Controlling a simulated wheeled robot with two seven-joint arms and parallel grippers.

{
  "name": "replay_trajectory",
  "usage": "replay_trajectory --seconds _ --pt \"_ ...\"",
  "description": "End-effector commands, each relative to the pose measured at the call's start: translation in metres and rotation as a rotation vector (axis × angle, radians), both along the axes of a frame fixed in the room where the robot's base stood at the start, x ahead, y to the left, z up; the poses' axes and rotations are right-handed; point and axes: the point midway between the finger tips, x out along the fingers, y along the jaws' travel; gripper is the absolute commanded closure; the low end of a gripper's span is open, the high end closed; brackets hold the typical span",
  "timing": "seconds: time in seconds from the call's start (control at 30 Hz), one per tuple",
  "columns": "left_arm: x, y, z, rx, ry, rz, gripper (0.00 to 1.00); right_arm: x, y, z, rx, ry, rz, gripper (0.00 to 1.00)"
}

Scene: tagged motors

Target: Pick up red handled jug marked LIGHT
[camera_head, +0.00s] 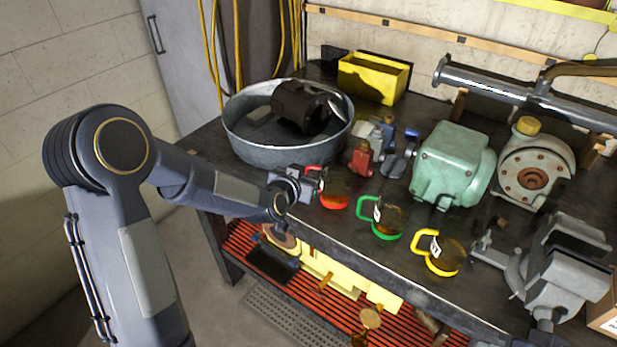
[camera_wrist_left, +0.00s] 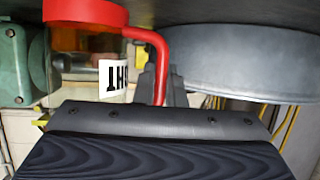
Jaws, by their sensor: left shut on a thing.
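The red handled jug (camera_head: 335,192) stands near the front edge of the workbench, with a red base and rim and amber contents. In the left wrist view, which looks upside down, the jug (camera_wrist_left: 85,78) shows a white label with the letters "HT" readable and the rest turned out of sight. My left gripper (camera_head: 312,183) is at the jug's left side, shut on its red handle. In the left wrist view my left gripper's fingers (camera_wrist_left: 163,85) are around the handle. The jug seems to be at bench level; I cannot tell whether it touches. My right gripper is out of view.
A green handled jug (camera_head: 386,217) and a yellow handled jug (camera_head: 443,252) stand to the right along the front edge. A metal tub (camera_head: 250,148) is close behind my left gripper. A green motor (camera_head: 450,165) and a vise (camera_head: 560,265) fill the right side.

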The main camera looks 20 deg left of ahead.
Motion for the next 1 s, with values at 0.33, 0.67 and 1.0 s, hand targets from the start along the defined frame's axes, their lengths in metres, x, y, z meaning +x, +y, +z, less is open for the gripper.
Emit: replay_trajectory --seconds 0.33,0.67,1.0 --pt "-0.009 0.000 0.035 0.001 -0.007 -0.001 1.00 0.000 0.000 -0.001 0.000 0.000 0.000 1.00" --pt "-0.039 0.001 0.071 -0.001 -0.007 0.000 1.00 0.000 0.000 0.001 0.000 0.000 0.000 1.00" --pt "-0.079 0.003 0.096 -0.002 -0.005 0.000 1.00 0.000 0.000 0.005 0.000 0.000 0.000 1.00"
